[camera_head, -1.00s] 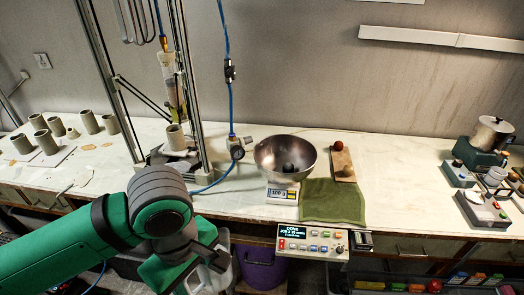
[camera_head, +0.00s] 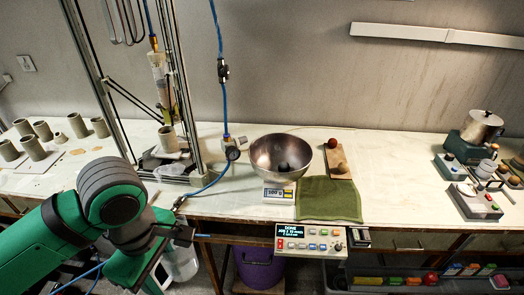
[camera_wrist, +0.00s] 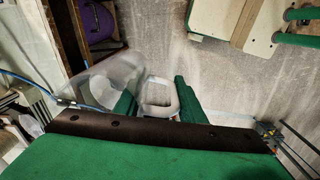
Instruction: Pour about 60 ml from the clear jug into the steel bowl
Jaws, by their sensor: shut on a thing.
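The steel bowl (camera_head: 262,152) stands on a small scale (camera_head: 279,193) with a lit display on the table. A dark round shape shows inside it, perhaps a reflection. My gripper (camera_wrist: 157,100) is shut on the clear jug (camera_wrist: 112,82), whose pale loop shows between the green fingers in the wrist view. In the head view the jug (camera_head: 181,264) is a whitish, see-through shape beside my gripper, in front of the table edge and left of and below the bowl. My arm partly hides it. I cannot tell its liquid level.
A green cloth (camera_head: 330,200) and a board (camera_head: 337,160) with a reddish ball lie right of the bowl. A control panel (camera_head: 308,241) juts out at the table front. A printer frame with a blue hose stands left of the bowl. A purple bin (camera_head: 258,268) is below.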

